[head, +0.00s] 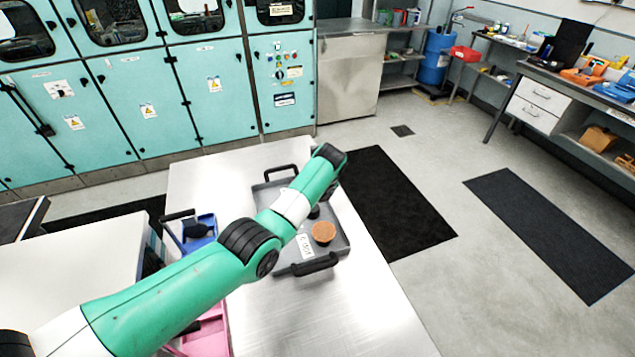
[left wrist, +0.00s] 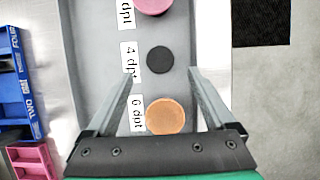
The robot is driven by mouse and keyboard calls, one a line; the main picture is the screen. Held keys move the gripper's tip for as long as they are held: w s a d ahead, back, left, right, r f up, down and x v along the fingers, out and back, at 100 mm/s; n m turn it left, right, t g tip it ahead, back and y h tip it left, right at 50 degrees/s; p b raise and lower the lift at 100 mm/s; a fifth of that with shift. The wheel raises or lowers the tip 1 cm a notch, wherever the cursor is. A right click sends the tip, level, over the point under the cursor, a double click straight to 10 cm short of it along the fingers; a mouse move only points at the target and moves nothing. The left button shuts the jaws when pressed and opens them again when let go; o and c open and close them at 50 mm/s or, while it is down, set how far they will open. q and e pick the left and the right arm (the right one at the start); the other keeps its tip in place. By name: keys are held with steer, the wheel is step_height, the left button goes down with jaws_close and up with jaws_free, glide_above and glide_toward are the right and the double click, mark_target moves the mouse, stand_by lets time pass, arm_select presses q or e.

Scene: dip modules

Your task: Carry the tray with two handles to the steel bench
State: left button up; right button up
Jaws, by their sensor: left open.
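The grey tray (head: 338,240) lies on a pale metal-topped table, with one black handle (head: 315,265) at its near end and another (head: 282,170) at its far end. In it are an orange-brown disc (head: 323,232), a black disc (left wrist: 160,59) and a pink disc (left wrist: 152,5), beside white "dpt" labels. My left arm crosses over the tray and hides its middle. In the left wrist view my left gripper (left wrist: 160,88) is open above the tray, its fingers either side of the disc row. I see nothing between the fingertips. My right gripper is not in view. A steel bench (head: 347,80) stands at the back.
A blue bin (head: 197,243) and a pink bin (head: 212,330) sit left of the tray. Dark floor mats (head: 395,205) and (head: 550,235) lie to the right, with open floor around them. Teal cabinets (head: 130,100) line the back left. A cluttered workbench (head: 560,85) stands at right.

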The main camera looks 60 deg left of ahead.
arm_select(q)
steer(key=p+v, duration=0.1)
steer(key=v, duration=0.4)
steer(key=shift+r, duration=0.1)
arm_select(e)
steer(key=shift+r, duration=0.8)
